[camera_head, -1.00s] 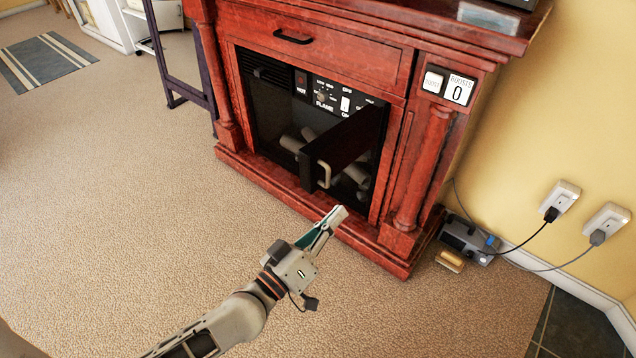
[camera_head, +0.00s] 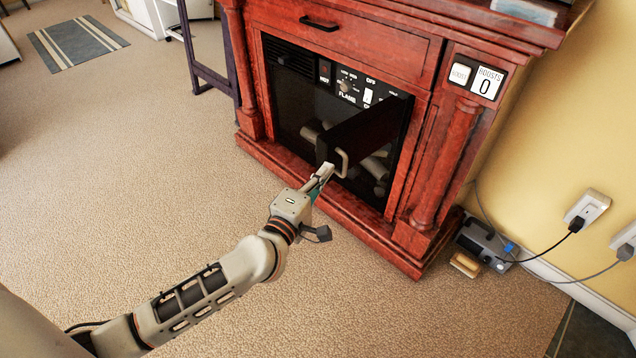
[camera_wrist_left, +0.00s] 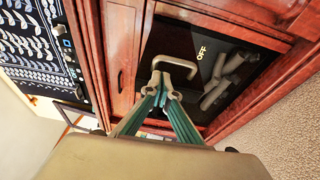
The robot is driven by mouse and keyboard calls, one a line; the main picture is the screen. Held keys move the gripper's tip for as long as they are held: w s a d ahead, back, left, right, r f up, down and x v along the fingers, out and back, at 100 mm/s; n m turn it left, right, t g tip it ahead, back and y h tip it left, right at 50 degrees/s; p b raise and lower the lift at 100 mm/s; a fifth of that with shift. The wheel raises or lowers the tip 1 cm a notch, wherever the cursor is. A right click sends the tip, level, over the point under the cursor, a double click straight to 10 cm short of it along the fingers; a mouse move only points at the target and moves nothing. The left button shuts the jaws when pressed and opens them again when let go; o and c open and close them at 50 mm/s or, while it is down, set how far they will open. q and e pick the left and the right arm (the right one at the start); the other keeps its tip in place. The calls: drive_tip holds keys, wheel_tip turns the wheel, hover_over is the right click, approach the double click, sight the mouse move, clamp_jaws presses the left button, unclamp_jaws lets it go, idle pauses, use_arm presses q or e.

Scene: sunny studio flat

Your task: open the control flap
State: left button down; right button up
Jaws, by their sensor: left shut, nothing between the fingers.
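The control flap (camera_head: 362,132) is a dark panel standing out from the front of the red wooden fireplace, with the control panel (camera_head: 352,88) and its switches in view behind it. The flap's pale handle (camera_head: 342,162) is on its near end; it also shows in the left wrist view (camera_wrist_left: 178,62). My left gripper (camera_head: 326,170) is shut and empty, its fingertips close to the handle. In the wrist view, the shut fingertips (camera_wrist_left: 161,82) appear just below the handle; whether they touch it I cannot tell. My right gripper is not in view.
A grey power box (camera_head: 483,240), a small tan block (camera_head: 464,264) and cords lie on the floor to the right. The carpet in front is clear.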

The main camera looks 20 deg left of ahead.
use_arm(q)
drive_tip(key=shift+w+d, duration=0.2)
drive_tip(key=shift+w, duration=1.5)
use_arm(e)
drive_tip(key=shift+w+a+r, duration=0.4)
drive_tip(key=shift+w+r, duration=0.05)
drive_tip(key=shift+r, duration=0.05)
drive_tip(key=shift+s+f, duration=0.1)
use_arm(q)
drive_tip(key=s+d+n+y+p, duration=0.1)
drive_tip(key=s+d+y, duration=0.1)
drive_tip(key=d, duration=1)
drive_tip(key=shift+p, duration=0.3)
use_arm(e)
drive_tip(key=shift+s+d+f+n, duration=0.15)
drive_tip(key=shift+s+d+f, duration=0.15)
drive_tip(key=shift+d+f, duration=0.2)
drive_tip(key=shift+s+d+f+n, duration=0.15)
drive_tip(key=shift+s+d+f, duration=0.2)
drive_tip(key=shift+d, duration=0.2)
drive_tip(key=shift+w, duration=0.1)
